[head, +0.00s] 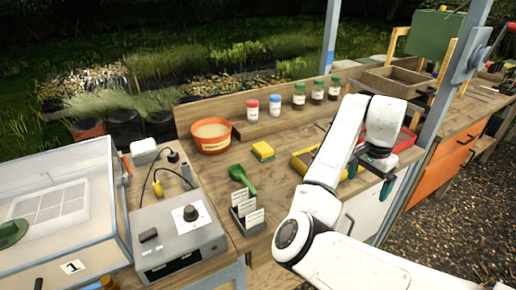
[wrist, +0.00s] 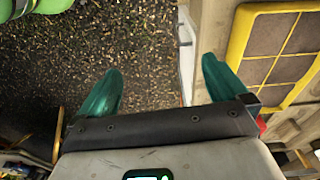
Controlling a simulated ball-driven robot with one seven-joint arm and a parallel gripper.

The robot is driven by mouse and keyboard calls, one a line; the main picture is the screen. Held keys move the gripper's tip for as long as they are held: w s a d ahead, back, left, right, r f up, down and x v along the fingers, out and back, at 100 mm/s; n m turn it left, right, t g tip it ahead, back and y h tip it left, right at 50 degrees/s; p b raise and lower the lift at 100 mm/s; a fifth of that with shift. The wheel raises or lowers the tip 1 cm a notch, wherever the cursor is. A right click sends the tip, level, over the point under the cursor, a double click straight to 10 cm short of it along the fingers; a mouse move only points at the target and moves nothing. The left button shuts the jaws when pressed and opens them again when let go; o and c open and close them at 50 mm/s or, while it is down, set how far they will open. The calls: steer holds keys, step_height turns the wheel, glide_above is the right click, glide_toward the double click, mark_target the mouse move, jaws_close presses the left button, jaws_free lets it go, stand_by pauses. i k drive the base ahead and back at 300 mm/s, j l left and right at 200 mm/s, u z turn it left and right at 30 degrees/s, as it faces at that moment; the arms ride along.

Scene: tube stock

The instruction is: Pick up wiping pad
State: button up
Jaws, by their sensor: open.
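The wiping pad (head: 263,151) looks like a small yellow block with a green layer. It lies on the wooden bench in the middle of the head view, right of the orange bowl. It does not show in the wrist view. My gripper (head: 370,177) is well to the right of the pad, near the front edge of the bench by the trays. In the wrist view my gripper (wrist: 162,70) has its two teal fingers spread wide with nothing between them, over gravel beside the bench edge.
A yellow tray (head: 299,164) stands between pad and arm; its yellow rim shows in the wrist view (wrist: 237,38). A green scoop (head: 241,179) and a card holder (head: 247,218) stand in front of the pad. An orange bowl (head: 211,135) is left, and several capped jars (head: 299,97) stand behind.

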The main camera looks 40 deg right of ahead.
mark_target(262, 150)
steer(key=i, duration=1.35)
